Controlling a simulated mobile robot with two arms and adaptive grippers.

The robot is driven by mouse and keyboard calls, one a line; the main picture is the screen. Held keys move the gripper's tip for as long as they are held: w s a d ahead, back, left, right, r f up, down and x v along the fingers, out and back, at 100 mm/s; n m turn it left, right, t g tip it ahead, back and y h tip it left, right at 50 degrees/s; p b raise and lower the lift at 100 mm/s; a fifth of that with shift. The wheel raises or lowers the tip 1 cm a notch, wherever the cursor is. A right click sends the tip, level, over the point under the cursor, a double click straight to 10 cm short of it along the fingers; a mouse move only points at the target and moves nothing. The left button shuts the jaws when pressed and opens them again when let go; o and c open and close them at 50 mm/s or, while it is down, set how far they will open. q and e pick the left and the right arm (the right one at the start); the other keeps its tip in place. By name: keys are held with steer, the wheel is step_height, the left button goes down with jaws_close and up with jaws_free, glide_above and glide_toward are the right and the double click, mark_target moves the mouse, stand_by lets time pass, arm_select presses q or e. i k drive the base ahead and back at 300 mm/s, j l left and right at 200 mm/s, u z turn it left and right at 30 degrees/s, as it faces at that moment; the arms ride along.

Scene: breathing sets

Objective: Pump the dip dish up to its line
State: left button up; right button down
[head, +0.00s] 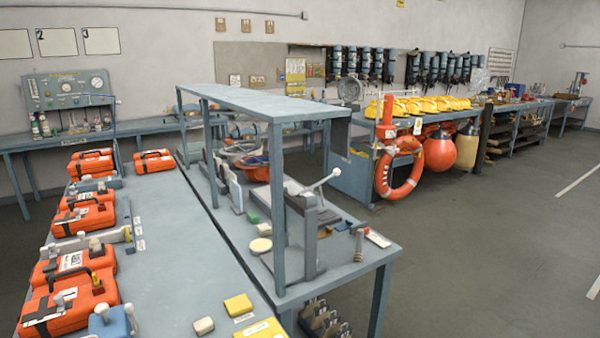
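I cannot tell for sure which thing is the dip dish, and no fill line can be made out. Shallow round bowls, one greyish (240,150) and one orange (256,170), sit under the raised shelf on the middle bench. A blue block-like item with a pale knob (112,321) stands at the bottom left bench edge and is partly cut off; I cannot tell if it is a pump. A grey upright device with a white-knobbed lever (318,186) stands at the right end of the middle bench. Neither of my grippers shows.
Several orange cases (66,305) line the left bench (170,235). A raised blue-grey shelf (262,105) on posts stands over the middle bench. A lifebuoy (398,168) hangs on the far bench. Open grey floor (490,250) lies to the right.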

mark_target(102, 309)
steer(key=u, duration=1.25)
